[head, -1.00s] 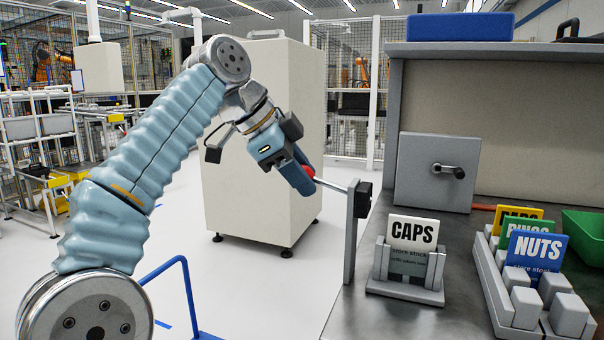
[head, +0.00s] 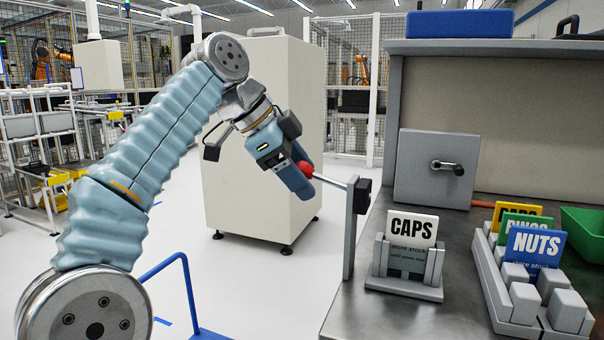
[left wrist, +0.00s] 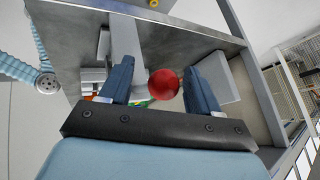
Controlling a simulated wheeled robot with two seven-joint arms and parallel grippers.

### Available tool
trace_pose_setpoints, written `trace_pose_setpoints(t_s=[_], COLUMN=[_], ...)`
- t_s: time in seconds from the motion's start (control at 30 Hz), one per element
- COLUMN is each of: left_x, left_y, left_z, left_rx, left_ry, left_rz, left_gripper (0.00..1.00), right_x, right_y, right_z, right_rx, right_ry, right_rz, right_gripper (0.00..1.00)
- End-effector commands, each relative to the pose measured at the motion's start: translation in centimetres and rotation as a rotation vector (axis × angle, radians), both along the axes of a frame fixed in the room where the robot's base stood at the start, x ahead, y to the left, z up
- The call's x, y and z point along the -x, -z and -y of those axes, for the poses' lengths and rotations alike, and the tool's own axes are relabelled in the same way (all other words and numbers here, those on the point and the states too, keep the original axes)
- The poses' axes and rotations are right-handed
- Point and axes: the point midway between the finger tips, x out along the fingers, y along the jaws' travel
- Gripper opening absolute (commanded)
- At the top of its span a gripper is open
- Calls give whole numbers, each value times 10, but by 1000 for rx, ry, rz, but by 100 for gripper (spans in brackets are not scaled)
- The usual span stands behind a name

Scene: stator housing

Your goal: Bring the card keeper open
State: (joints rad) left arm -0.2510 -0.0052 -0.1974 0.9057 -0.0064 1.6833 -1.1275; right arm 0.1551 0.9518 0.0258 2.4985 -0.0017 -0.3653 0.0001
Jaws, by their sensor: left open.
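A lever with a red ball knob (head: 305,168) and a pale rod (head: 331,182) sticks out to the left from a grey post (head: 350,235) at the bench's left edge. No label marks it as the card keeper. My left gripper (head: 299,180) is open at the knob. In the left wrist view the red knob (left wrist: 165,83) sits between the two spread blue fingers, with a gap visible on the right side; contact on the left is unclear. A white CAPS card (head: 411,229) stands upright in a grey holder (head: 404,288) right of the post. My right gripper is out of view.
A grey box with a black-knobbed crank (head: 420,180) stands behind the holder. A grey rack (head: 495,290) with NUTS and other cards is at right, beside a green bin (head: 585,228). A tall beige cabinet (head: 250,185) stands behind my arm. Bare bench lies in front.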

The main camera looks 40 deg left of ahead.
Motion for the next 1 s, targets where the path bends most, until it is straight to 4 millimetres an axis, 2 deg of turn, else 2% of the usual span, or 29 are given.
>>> trace_pose_setpoints(t_s=[0.4,0.63,1.0], left_x=[45,59,62], left_y=[-74,-90,-91], left_z=[-27,-35,-36], left_rx=[1,1,0], left_ry=[-2,-1,2], left_rz=[2,0,-1], left_gripper=[62,62,62], right_x=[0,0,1], right_y=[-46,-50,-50], right_z=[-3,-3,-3], right_rx=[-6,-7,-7], right_ry=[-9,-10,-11], right_rz=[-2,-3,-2], right_gripper=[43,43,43])
